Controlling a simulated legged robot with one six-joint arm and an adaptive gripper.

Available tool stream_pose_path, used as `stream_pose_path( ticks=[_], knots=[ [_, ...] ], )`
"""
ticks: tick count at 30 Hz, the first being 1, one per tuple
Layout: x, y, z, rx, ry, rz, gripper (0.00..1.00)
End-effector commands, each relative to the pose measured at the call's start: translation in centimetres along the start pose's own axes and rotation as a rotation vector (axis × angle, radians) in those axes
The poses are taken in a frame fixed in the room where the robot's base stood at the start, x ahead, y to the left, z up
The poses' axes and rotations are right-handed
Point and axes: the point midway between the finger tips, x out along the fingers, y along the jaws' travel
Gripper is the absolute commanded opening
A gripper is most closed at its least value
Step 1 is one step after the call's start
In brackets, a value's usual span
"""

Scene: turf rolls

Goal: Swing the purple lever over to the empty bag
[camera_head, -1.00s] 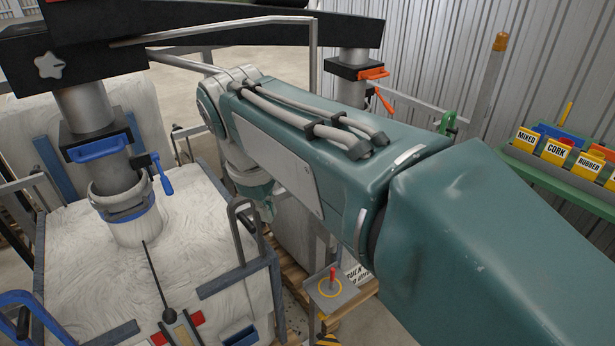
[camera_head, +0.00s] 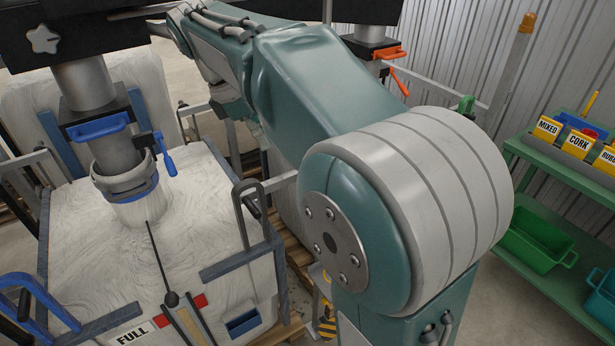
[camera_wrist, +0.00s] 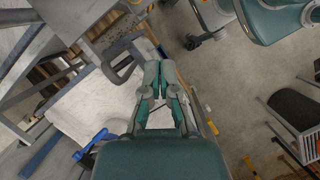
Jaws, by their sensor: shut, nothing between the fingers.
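I cannot make out a purple lever in either view; my arm covers the middle and right of the head view. A white bulk bag (camera_head: 95,245) stands at the left under a grey spout, with a FULL sign (camera_head: 131,335) on its front. I see no bag that I can tell is empty. My gripper (camera_wrist: 160,66) shows in the wrist view, its fingers shut with nothing between them, over the edge of a white bag (camera_wrist: 95,108). It is hidden in the head view.
A blue lever (camera_head: 164,160) is on the left spout, and an orange lever (camera_head: 399,82) on the far one. A grey looped handle (camera_head: 249,215) rises beside the bag. A green shelf (camera_head: 560,190) holds labelled bins at right. Concrete floor (camera_wrist: 235,90) is open in the wrist view.

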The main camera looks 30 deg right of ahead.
Motion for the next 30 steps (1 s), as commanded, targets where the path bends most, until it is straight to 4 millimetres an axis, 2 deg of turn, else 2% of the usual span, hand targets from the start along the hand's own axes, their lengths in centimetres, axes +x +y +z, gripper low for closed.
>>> stream_pose_path(
  ticks=[5,17,24,30],
  knots=[
    [2.4,0.1,0.4,0.001,0.001,-0.005,0.00],
    [9.8,-0.1,0.1,0.002,-0.001,-0.003,0.00],
    [11.1,0.0,3.1,0.004,0.001,-0.001,0.00],
    [11.4,0.0,3.8,0.002,0.001,-0.001,0.00]
  ],
)
